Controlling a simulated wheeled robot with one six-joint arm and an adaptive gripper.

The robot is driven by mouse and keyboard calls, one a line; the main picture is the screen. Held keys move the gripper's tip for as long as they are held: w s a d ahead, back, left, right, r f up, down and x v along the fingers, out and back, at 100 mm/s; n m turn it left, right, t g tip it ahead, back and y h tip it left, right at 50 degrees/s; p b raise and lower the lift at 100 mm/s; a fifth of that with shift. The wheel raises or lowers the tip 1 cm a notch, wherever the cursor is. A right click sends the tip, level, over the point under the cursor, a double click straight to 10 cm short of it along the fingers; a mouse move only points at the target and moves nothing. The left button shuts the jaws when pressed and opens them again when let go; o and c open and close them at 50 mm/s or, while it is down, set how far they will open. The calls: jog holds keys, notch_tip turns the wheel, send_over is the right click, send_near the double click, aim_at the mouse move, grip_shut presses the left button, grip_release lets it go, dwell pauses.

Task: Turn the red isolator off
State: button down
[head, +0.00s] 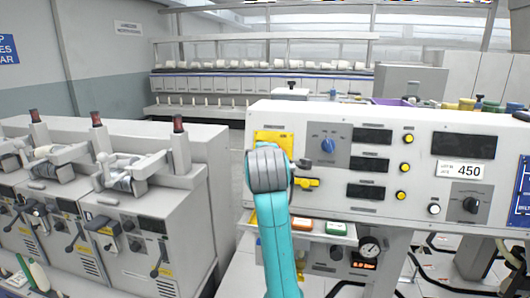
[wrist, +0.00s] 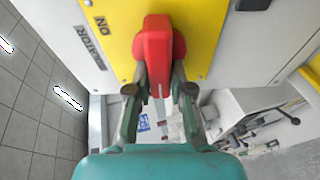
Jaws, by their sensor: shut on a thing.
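The red isolator (wrist: 158,50) is a handle on a yellow plate (wrist: 205,25) in the wrist view. An "ON" mark shows on the plate to the left of the handle. The handle's long side runs up and down in that view. My gripper (wrist: 160,78) is shut on the handle, one finger on each side of it. In the head view only the top of the yellow plate (head: 273,138) shows; my arm hides the red handle and my fingers there.
The white panel right of the plate carries a blue knob (head: 327,146), dark displays, several yellow buttons and a black knob (head: 470,205). A small yellow part (head: 307,183) sticks out beside my arm. Grey machines (head: 130,225) with levers stand at the left.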

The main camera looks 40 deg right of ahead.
jog(key=shift+n, duration=0.3)
jog(key=c, duration=1)
grip_release()
jog(key=shift+c, duration=0.2)
jog(key=shift+a, duration=0.1)
jog(key=v, duration=1.2)
jog(key=shift+f, duration=0.1)
